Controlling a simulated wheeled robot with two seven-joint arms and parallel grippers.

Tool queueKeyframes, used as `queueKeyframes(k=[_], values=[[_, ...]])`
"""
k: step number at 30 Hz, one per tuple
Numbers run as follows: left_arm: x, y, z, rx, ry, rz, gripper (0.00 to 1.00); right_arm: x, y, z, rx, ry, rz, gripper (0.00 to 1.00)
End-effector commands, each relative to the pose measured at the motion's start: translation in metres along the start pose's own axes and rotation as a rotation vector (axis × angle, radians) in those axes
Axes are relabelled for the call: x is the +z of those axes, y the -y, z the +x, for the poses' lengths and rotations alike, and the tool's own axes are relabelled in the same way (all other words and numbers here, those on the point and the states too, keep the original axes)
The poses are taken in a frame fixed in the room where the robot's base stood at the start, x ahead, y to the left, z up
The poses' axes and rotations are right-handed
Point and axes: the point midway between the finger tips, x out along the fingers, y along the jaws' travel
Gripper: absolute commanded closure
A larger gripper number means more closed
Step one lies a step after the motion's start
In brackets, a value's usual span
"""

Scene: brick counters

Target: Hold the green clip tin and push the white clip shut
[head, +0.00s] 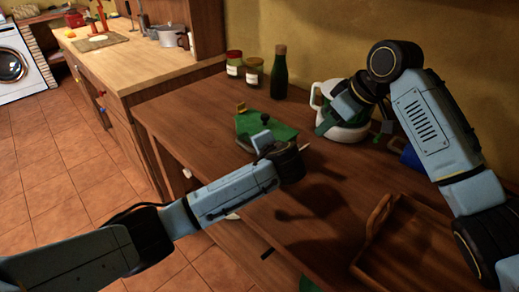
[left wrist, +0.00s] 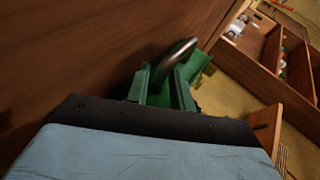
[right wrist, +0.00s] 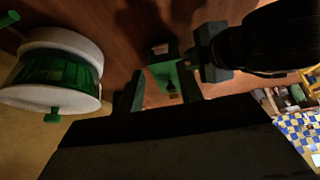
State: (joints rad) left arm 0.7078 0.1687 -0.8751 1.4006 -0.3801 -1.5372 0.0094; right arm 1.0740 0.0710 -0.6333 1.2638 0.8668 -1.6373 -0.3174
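The green clip tin (head: 281,130) sits on the brown counter, with a small yellowish tab (head: 241,108) standing at its far left. My left gripper (head: 262,138) is at its near side. In the left wrist view, its fingers (left wrist: 162,88) close on a dark curved bar by the green tin (left wrist: 197,66). My right gripper (right wrist: 158,88) is open and empty. The tin (right wrist: 164,74) shows beyond its fingers in the right wrist view. A small pale patch (right wrist: 160,48) on the tin may be the white clip; I cannot tell whether it is open.
A white jug with a green band (head: 350,133) stands close behind my right gripper; it also shows in the right wrist view (right wrist: 62,42). Two jars (head: 234,64) and a dark bottle (head: 279,75) stand at the back. A wooden tray (head: 372,225) lies at the front right.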

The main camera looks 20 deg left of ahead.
Motion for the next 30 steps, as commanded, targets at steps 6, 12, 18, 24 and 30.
queueKeyframes(k=[6, 12, 18, 24, 30], values=[[0.000, 0.000, 0.000, 0.000, 0.000, 0.000, 0.98, 0.000, 0.000, 0.000, 0.000, 0.000, 0.000, 0.64], [0.000, 0.000, 0.000, 0.000, 0.000, 0.000, 1.00, 0.000, 0.000, 0.000, 0.000, 0.000, 0.001, 0.69], [0.000, 0.000, 0.000, 0.000, 0.000, 0.001, 1.00, -0.007, 0.002, 0.005, 0.039, 0.032, 0.100, 0.95], [0.000, 0.000, -0.001, 0.000, 0.000, 0.000, 1.00, -0.020, 0.003, 0.013, 0.144, 0.081, 0.320, 1.00], [0.000, 0.000, 0.000, 0.000, 0.000, 0.000, 1.00, -0.026, 0.003, 0.017, 0.218, 0.097, 0.453, 1.00]])
